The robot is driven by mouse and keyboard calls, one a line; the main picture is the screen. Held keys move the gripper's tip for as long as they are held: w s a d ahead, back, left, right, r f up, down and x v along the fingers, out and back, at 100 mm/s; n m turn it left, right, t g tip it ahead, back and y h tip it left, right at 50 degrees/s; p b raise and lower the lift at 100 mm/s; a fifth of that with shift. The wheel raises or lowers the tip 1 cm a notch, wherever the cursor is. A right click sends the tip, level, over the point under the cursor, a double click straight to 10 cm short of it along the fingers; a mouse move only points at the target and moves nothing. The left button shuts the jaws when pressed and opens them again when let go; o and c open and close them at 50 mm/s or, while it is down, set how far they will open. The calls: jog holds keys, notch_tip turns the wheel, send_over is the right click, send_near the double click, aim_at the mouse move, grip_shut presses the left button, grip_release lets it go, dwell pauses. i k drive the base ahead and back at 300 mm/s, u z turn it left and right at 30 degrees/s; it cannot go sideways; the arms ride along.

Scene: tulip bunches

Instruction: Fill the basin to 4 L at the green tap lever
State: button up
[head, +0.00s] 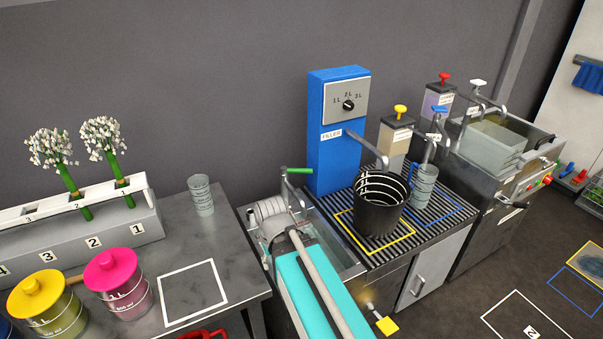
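The green tap lever (298,171) sits on top of a slim grey tap at the left sink (343,256), beside the blue filler box. The tap's spout reaches down over this sink. A grey ribbed, rounded shape stands at the sink's left end; I cannot tell whether it is the basin. No water level or 4 L mark can be read there. A teal block and a pale bar cover much of the sink's front. I cannot make out my gripper's fingers anywhere.
A black bucket (381,212) and a grey measuring cup (424,187) stand on the striped drain top. The blue filler (337,128) rises behind. A pale tub (493,143) sits at the right sink. Lidded yellow (42,303) and pink (115,275) pots stand on the left table.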

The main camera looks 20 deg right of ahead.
aim_at(300, 171)
jog(key=z, duration=0.75)
jog(key=i, duration=0.4)
jog(key=z, duration=0.2)
